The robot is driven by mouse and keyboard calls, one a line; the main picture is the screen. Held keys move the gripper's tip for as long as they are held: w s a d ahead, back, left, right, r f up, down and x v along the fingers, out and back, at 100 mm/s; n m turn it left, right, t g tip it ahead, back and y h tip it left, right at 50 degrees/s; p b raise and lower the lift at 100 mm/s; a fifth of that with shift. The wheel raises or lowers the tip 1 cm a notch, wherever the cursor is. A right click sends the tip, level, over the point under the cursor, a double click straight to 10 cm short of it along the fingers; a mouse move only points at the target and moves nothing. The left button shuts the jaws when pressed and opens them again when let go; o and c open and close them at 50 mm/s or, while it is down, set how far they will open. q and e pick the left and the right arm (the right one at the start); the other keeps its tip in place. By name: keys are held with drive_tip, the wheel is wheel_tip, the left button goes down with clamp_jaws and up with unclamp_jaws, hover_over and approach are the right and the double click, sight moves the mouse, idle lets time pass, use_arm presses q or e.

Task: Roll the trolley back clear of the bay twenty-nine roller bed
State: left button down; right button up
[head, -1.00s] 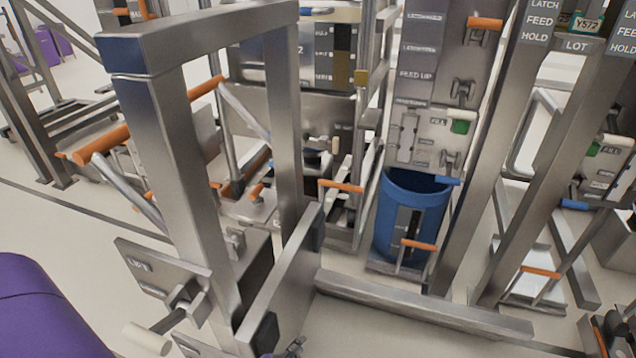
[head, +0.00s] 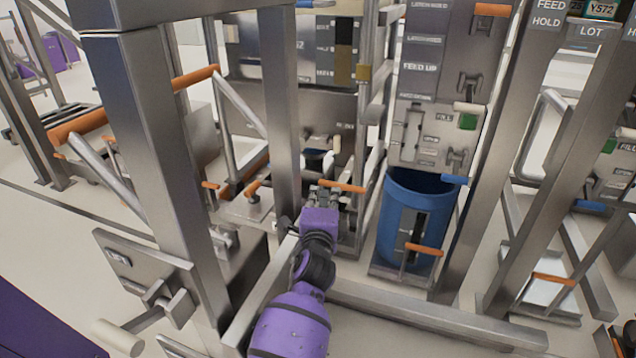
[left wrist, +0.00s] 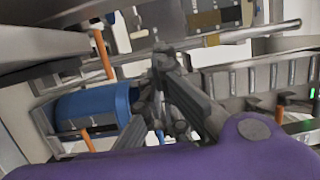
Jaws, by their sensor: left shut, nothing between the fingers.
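My left gripper (head: 325,190) is shut and empty, at the end of my purple arm. In the head view it overlaps the left end of an orange T-handle (head: 342,186); I cannot tell if they touch. In the left wrist view its dark fingers (left wrist: 161,62) point away from me. A blue bin (head: 395,222) stands upright on a low base, right of the gripper, with another orange handle (head: 425,249) in front of it. The bin also shows in the left wrist view (left wrist: 90,108). I cannot tell which wheeled part is the trolley, and no bay number twenty-nine is readable. My right gripper is out of view.
A tall steel frame (head: 150,130) stands close on the left, with a lever plate (head: 130,265) low down. A floor beam (head: 430,318) crosses in front of the bin. A panel marked FEED UP (head: 420,66) hangs above it. Steel posts (head: 545,140) stand at right.

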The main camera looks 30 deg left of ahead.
use_arm(q)
drive_tip(key=w+a+b, duration=0.2)
drive_tip(key=w+a, duration=0.5)
drive_tip(key=a, duration=0.1)
drive_tip(key=shift+w+a, duration=0.15)
drive_tip(key=shift+w, duration=0.15)
drive_tip(key=shift+a, duration=0.1)
